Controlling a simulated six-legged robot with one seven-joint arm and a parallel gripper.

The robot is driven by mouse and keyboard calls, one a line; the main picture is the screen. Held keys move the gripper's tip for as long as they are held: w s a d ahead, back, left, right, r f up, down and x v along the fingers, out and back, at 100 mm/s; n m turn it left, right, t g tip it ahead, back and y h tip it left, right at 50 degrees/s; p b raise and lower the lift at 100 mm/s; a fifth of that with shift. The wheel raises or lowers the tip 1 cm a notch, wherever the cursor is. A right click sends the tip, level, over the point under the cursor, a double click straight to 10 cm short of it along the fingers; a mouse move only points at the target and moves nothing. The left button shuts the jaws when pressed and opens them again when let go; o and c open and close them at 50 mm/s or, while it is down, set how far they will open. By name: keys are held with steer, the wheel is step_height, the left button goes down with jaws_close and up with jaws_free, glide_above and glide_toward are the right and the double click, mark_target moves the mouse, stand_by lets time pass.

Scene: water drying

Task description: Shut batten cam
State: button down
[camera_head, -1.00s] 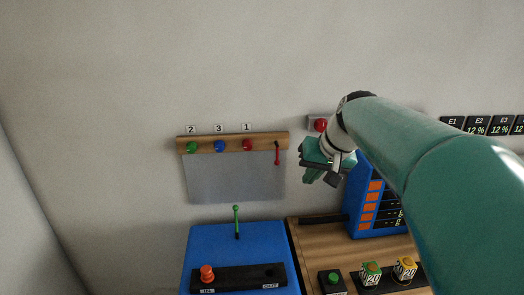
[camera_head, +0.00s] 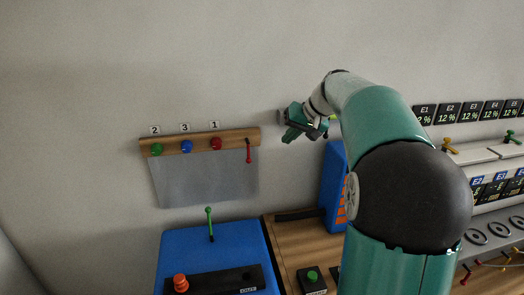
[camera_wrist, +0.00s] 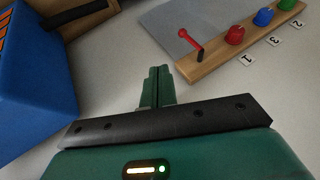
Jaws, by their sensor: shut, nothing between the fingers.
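The wooden batten (camera_head: 200,145) is fixed to the wall over a grey sheet (camera_head: 205,178). It bears green, blue and red knobs under labels 2, 3 and 1. The cam, a small red lever (camera_head: 249,152), is at its right end with its arm hanging down. In the wrist view the red lever (camera_wrist: 190,42) stands out from the end of the batten (camera_wrist: 215,58), up and right of my fingertips. My gripper (camera_head: 291,135) is right of the batten and apart from the lever. In the wrist view its fingers (camera_wrist: 158,80) are together and empty.
A blue box with a green-tipped lever (camera_head: 209,222) stands below the sheet. A wooden panel (camera_head: 290,245) and a blue unit (camera_head: 334,185) lie below my gripper. Displays and levers line the right side. The wall left of the batten is bare.

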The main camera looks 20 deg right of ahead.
mark_target(250, 159)
steer(key=w+a+f, duration=0.6)
steer(key=w+f, duration=0.1)
steer(key=f, duration=0.1)
steer(key=shift+a, duration=0.4)
steer(key=shift+a+f+y, duration=0.15)
steer(key=shift+f+y, duration=0.05)
steer(key=shift+y, duration=0.6)
steer(key=shift+w+a+f+m+t+y, duration=0.1)
steer(key=shift+a+f+m+t+y, duration=0.15)
steer(key=shift+y, duration=0.3)
steer(key=shift+a+f+m+t+y, duration=0.1)
steer(key=shift+m+t+y, duration=0.25)
steer(key=shift+y, duration=0.2)
steer(key=a+m+t+y, duration=0.1)
steer(key=t+y, duration=0.1)
steer(key=y, duration=0.1)
steer(key=a+r+m+t+y, duration=0.1)
steer(key=a+m+t+y, duration=0.1)
steer(key=y, duration=0.1)
steer(key=w+a+m+t+y, duration=0.1)
steer(key=m+t+y, duration=0.1)
steer(key=y, duration=0.1)
steer(key=shift+a+r+t, duration=0.15)
steer(key=shift+a+t, duration=0.1)
steer(key=shift+t, duration=0.05)
steer(key=shift+a, duration=0.1)
